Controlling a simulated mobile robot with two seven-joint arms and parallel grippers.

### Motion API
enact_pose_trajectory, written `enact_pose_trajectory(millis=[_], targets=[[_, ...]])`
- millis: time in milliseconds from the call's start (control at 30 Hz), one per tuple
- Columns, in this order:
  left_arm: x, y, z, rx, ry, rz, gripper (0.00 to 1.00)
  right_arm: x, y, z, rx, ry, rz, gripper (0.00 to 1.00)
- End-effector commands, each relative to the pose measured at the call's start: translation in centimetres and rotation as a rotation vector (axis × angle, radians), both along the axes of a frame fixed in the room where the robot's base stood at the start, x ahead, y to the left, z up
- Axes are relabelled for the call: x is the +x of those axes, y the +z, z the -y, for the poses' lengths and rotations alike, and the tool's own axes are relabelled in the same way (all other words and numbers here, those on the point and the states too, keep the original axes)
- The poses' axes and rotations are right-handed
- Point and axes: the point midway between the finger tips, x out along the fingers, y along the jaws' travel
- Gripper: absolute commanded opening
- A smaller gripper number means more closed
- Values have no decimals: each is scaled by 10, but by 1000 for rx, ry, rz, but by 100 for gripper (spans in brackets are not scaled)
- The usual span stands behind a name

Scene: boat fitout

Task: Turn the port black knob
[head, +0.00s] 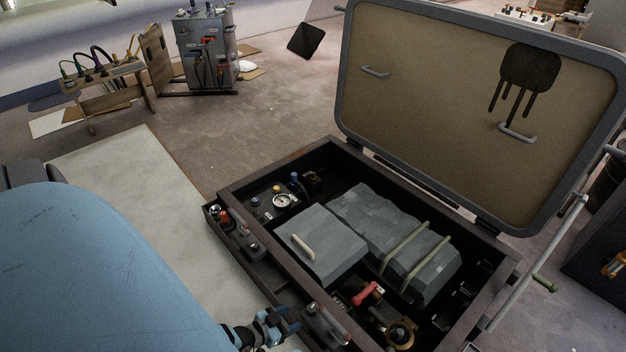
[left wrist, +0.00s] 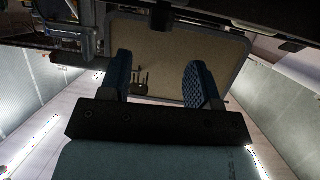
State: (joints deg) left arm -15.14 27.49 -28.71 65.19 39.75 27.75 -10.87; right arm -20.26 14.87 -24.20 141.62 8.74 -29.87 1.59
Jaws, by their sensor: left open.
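My left gripper (head: 284,322) is at the bottom of the head view, beside the near side of an open dark box (head: 232,190). In the left wrist view its two blue fingers (left wrist: 160,80) stand apart with nothing between them. A narrow outer ledge (head: 262,266) runs along the box's near left side. It carries a red-topped fitting (head: 223,217), small dark fittings behind it, and a grey handle-like part (head: 326,324) just right of the gripper. I cannot tell which dark fitting is the port black knob. My right gripper is not in view.
The box's raised lid (head: 440,110) stands at the back. Inside are grey covers (head: 320,240), a gauge (head: 282,201), a red lever (head: 368,292) and a brass fitting (head: 401,334). A bench (head: 100,75) and grey cabinet (head: 205,45) stand far left.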

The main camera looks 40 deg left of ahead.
Motion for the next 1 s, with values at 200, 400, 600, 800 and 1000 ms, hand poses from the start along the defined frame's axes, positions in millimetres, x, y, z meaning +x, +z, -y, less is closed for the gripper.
enact_pose_trajectory(millis=[200,400,600,800,1000], targets=[[45,-23,8,-1,-1,2,57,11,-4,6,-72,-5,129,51],[72,-33,13,-1,-1,2,57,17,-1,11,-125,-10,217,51],[83,-36,14,0,-1,0,57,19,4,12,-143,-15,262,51],[84,-35,14,-1,-1,0,57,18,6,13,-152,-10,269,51],[84,-35,14,0,-1,0,27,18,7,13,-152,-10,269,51]])
